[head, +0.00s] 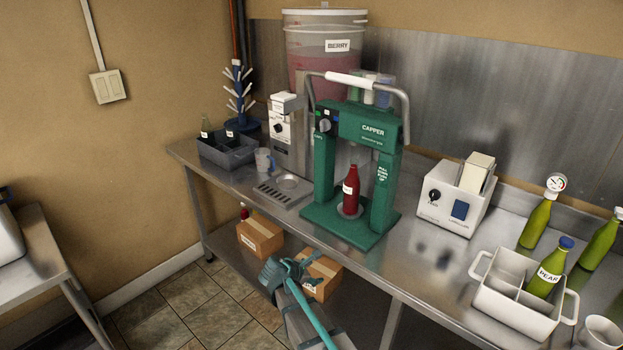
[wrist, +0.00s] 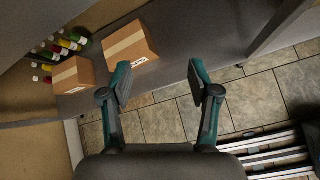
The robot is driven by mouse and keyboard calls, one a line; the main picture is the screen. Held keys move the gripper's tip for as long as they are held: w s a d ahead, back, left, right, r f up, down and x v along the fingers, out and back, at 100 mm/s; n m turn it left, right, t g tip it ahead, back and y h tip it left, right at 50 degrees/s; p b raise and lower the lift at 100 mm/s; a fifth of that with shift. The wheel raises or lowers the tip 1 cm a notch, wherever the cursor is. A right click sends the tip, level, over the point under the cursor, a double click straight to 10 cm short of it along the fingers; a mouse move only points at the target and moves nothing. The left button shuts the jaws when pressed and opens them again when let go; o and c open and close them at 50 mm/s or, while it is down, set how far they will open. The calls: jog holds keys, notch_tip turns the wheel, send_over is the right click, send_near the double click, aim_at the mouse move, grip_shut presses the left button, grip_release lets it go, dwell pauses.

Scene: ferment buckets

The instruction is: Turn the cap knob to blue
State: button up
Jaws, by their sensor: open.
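The green capper (head: 385,150) stands on the steel counter with a white-gripped lever across its top. Its cap knob (head: 325,125) is a small round knob on a dark panel at the upper left of the capper's front. Small coloured marks sit by the knob, but its exact setting is too small to tell. A red bottle (head: 351,190) stands upright between the capper's posts. My gripper (head: 284,272) is below the counter's front edge, apart from the capper. In the wrist view my gripper (wrist: 159,78) is open and empty, and the knob is not in that view.
A filler machine (head: 284,125) with a drip tray stands left of the capper, with a mug (head: 263,160) nearby. A labeler (head: 455,197) is to its right. A white crate (head: 515,300) is at the right. Cardboard boxes (wrist: 130,47) sit on the lower shelf.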

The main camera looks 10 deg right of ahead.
jog(key=w+a+r+n, duration=0.1)
jog(key=r, duration=0.2)
jog(key=w+a+r+n+t, duration=0.1)
jog(key=w+r, duration=0.1)
jog(key=r, duration=0.2)
jog(key=w+a+r+t+p, duration=0.1)
jog(key=w+r, duration=0.1)
jog(key=r, duration=0.2)
jog(key=shift+w+a+r+n+h, duration=0.1)
jog(key=shift+w+a+n+h, duration=0.2)
jog(key=shift+n, duration=0.1)
jog(key=n+t+h+p, duration=0.2)
jog(key=t+h+p, duration=0.1)
jog(key=h+p, duration=0.25)
send_near(321, 124)
jog(key=shift+h, duration=0.25)
jog(key=p+x, duration=0.3)
jog(key=x, duration=0.6)
jog(key=shift+w+f, duration=0.1)
jog(key=shift+f, duration=0.1)
jog(key=shift+c, duration=0.3)
jog(key=c, duration=1.1)
